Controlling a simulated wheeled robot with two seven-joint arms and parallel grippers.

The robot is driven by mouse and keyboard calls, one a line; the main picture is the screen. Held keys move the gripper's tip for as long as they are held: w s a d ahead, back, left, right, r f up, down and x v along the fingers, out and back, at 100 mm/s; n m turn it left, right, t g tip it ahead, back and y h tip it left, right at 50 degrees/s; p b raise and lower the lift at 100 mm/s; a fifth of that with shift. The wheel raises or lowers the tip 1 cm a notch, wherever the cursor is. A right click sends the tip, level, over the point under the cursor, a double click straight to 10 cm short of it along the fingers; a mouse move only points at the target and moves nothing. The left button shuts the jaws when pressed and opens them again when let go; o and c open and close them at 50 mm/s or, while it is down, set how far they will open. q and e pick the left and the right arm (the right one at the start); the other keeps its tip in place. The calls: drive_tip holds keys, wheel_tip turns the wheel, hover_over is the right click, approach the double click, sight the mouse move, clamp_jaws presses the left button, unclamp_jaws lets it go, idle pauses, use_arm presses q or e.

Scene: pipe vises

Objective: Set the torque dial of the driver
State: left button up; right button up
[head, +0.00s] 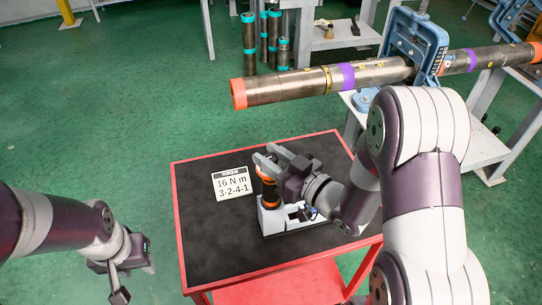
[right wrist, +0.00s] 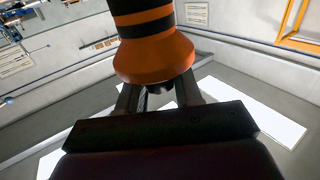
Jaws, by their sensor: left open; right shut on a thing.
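The driver (head: 267,190), orange and black, stands upright in a pale grey holder (head: 272,221) on a red-edged cart with a black top. My right gripper (head: 266,160) is at the top of the driver and shut on it, covering part of it. In the right wrist view the driver's orange flared part (right wrist: 154,58) and black bands fill the top middle, between and beyond the gripper fingers (right wrist: 157,96). The dial's marks cannot be read. A white card (head: 233,184) beside the driver reads "TORQUE 16 N m 3-2-4-1". My left gripper (head: 119,283) is open and empty, left of the cart.
A long steel pipe (head: 300,86) with orange ends and purple bands is held in a blue vise (head: 417,45) behind the cart. Several teal-banded pipes (head: 249,45) stand at the back. The cart top (head: 215,245) is bare at front left.

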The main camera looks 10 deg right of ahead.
drive_tip(key=shift+r, duration=0.1)
idle(0.7)
drive_tip(key=o, duration=0.9)
drive_tip(key=shift+o, duration=0.2)
drive_tip(key=b+v, duration=0.1)
drive_tip(key=v, duration=1.1)
drive_tip(key=shift+s+b, duration=0.35)
drive_tip(key=shift+s, duration=0.05)
drive_tip(key=shift+d, duration=0.1)
